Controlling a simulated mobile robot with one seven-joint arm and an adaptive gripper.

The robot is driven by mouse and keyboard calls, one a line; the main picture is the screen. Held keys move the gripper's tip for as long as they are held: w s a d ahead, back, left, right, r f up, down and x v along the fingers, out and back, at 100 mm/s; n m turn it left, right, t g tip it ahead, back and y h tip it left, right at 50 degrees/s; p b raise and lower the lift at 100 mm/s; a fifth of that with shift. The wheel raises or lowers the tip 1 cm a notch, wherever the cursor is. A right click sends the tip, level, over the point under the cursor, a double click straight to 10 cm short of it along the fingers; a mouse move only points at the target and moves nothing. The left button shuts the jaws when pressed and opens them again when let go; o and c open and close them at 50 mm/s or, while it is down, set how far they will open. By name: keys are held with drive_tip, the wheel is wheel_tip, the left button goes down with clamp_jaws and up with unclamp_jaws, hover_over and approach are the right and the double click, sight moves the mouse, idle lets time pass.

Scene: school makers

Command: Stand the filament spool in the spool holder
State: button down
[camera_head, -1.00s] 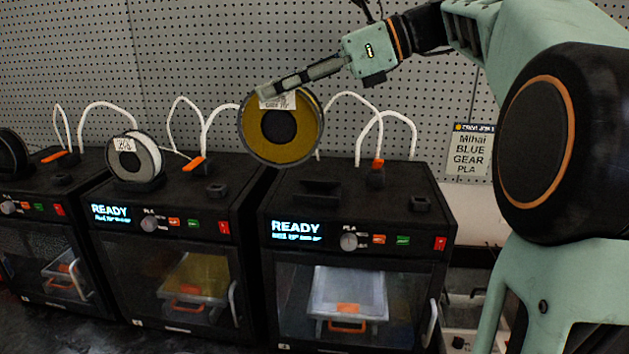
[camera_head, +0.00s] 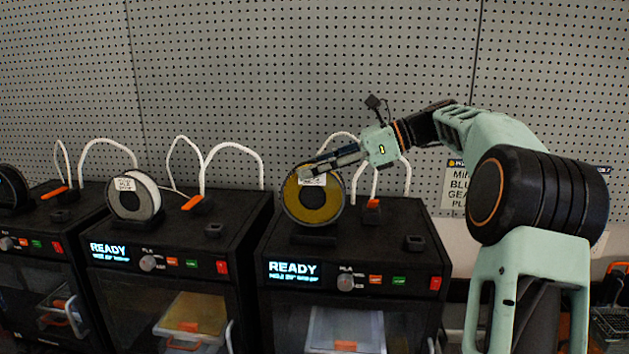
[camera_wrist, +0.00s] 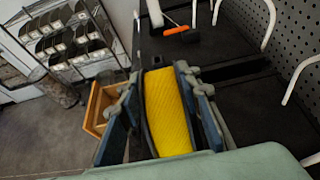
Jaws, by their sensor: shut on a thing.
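The filament spool, yellow with dark flanges and a white label, is upright above the right-hand printer (camera_head: 313,216). It also shows in the wrist view (camera_wrist: 166,112), edge-on between the fingers. My gripper (camera_head: 308,173) is shut on its upper rim, one finger on each side. The black spool holder (camera_head: 313,239) is on top of the right-hand printer, directly under the spool. The spool's bottom edge meets or nearly meets the holder; I cannot tell whether it bears on it.
A white spool (camera_head: 134,197) stands on the middle printer (camera_head: 240,225). White tubes (camera_head: 232,150) arch up behind the printers, one set close behind my gripper. The pegboard wall (camera_head: 300,70) is behind. A sign (camera_head: 455,185) hangs at right, partly covered by my arm.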

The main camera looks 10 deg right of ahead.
sight(317, 181)
drive_tip(key=shift+w+d+f, duration=0.1)
drive_tip(key=shift+w+f, duration=0.05)
drive_tip(key=shift+f, duration=1.7)
drive_tip(key=c, duration=1.4)
unclamp_jaws()
drive_tip(key=shift+d+r, duration=0.2)
drive_tip(key=shift+d, duration=0.1)
drive_tip(key=v, duration=1.1)
drive_tip(key=shift+d, duration=0.25)
drive_tip(key=shift+r, duration=0.1)
